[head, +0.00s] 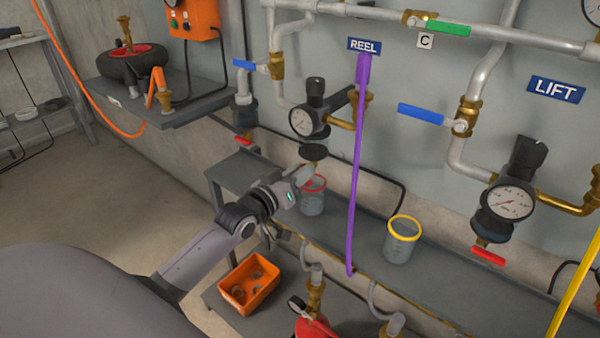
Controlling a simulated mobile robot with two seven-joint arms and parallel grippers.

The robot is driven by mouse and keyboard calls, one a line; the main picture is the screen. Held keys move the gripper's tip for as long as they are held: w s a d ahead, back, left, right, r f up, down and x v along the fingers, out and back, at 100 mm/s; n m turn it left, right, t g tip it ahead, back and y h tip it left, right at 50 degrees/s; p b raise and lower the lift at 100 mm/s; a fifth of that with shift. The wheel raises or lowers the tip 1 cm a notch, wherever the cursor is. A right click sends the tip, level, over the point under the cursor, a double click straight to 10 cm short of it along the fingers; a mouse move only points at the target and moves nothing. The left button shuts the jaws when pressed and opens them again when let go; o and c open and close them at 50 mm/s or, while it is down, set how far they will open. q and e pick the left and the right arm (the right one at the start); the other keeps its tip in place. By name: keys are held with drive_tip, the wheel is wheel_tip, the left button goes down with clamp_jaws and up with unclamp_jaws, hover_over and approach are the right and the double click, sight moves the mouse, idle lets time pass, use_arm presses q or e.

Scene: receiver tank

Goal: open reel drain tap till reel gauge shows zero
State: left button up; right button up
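The reel gauge (303,122) is a round white dial on the black regulator below the blue REEL sign (365,46). Its needle is too small to read. A dark bowl (314,152) hangs under the regulator. My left gripper (304,176) is just below this bowl, above a clear cup with a red rim (312,204). The reel drain tap is not clearly visible; my gripper covers that spot. I cannot tell whether its fingers are open or shut, or touch the tap. My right gripper is not in view.
A purple hose (358,170) hangs just right of the regulator. A yellow-rimmed cup (402,240) stands on the grey shelf (345,235). The LIFT gauge (508,202) and its red tap (488,256) are at right. An orange bin (249,283) sits below.

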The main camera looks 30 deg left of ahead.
use_arm(q)
drive_tip(key=s+p, duration=0.1)
drive_tip(key=s, duration=0.6)
drive_tip(key=shift+a, duration=0.25)
idle(1.0)
idle(0.7)
drive_tip(key=shift+o, duration=1.4)
drive_tip(key=w+p, duration=0.2)
drive_tip(key=w, duration=0.5)
drive_tip(key=shift+w+d+f, duration=0.2)
drive_tip(key=shift+d, duration=0.2)
